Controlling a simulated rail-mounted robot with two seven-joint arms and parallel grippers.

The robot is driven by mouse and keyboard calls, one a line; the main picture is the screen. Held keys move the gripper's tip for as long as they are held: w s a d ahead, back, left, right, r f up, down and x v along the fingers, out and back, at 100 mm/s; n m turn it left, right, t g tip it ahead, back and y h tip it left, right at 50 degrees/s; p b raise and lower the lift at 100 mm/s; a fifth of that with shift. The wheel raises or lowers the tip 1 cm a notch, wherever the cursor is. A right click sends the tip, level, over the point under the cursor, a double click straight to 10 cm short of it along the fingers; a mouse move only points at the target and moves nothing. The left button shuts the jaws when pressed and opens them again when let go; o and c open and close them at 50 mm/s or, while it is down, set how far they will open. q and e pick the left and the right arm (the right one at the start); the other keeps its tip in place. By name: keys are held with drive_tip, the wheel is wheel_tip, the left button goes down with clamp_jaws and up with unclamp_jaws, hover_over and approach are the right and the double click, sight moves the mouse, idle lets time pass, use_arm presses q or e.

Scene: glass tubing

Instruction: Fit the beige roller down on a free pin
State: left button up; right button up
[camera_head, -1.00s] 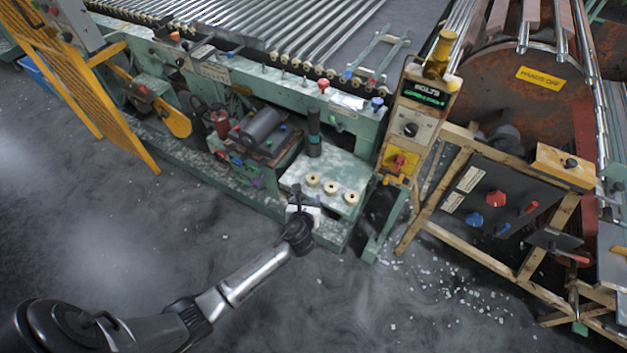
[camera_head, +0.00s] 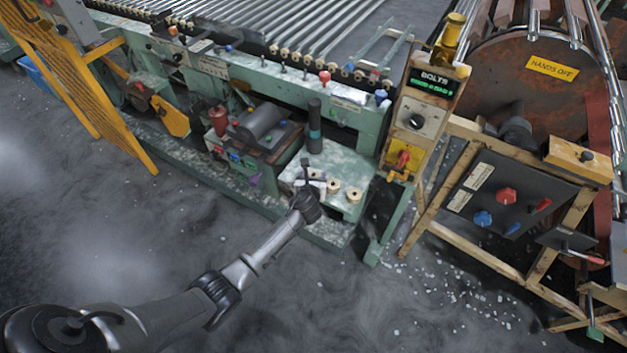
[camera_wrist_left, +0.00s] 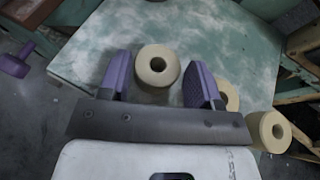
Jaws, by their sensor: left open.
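Three beige rollers with centre holes stand on the pale green platform (camera_head: 338,205) in the head view. The left one (camera_head: 316,174) is partly covered by my left gripper (camera_head: 308,175); the middle one (camera_head: 333,186) and right one (camera_head: 354,194) are beside it. In the left wrist view my open gripper (camera_wrist_left: 161,64) has one roller (camera_wrist_left: 157,66) between its purple fingers, closer to the left finger. A second roller (camera_wrist_left: 229,93) is partly hidden behind the right finger; a third (camera_wrist_left: 270,131) is farther right. Small upright pins (camera_head: 305,72) stand on the machine's green rail.
A dark upright cylinder (camera_head: 315,130) stands at the platform's back. A control post (camera_head: 415,115) rises on the right and a motor unit (camera_head: 262,130) sits on the left. Red (camera_head: 324,77) and blue (camera_head: 381,96) knobs stand on the rail.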

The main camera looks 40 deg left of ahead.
use_arm(q)
drive_tip(key=shift+w+a+f, duration=0.25)
drive_tip(key=shift+w+a, duration=0.05)
drive_tip(key=shift+w, duration=0.15)
drive_tip(key=c, duration=0.6)
drive_tip(key=shift+c, duration=0.2)
drive_tip(key=shift+r, duration=0.1)
